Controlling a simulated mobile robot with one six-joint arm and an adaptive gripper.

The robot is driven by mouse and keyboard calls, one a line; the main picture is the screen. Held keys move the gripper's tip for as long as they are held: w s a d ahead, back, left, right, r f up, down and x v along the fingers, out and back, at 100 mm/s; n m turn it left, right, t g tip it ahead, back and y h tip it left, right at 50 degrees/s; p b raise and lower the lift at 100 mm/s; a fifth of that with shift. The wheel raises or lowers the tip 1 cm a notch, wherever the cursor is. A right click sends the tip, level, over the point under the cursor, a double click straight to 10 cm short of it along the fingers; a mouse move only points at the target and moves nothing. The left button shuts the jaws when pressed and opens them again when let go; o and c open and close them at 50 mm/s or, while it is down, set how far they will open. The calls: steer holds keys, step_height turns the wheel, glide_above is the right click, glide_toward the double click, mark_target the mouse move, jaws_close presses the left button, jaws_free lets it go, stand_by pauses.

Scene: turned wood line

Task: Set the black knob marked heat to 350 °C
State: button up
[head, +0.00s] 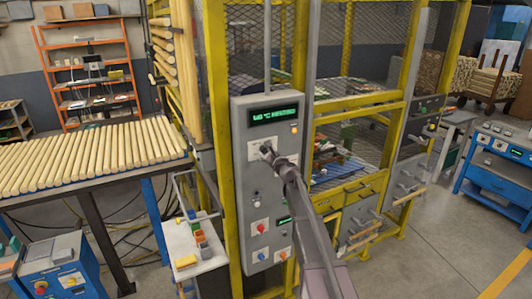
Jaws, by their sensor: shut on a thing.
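A tall grey control panel (262,215) stands on the yellow cage. Near its top is a dark display (276,115) with green characters, too small to read surely. Below it, the black heat knob (265,147) sits on a pale dial plate (253,150). My gripper (270,153) reaches up from the lower right and is shut on this knob. The gripper hides much of the knob and the right part of its dial, so I cannot tell the pointer's setting.
Lower on the panel are a red knob (261,226), a blue knob (261,256) and a small green display (284,220). Wooden rods lie on a rack (95,220) at the left. A small cart (205,262) stands beside the panel. Open floor (440,250) lies at the right.

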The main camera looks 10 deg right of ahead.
steer(key=shift+m, duration=0.4)
steer(key=o, duration=1.2)
steer(key=shift+a, duration=0.1)
steer(key=shift+c, duration=0.2)
steer(key=shift+s, duration=0.1)
steer(key=v, duration=1.1)
steer(key=shift+s, duration=0.35)
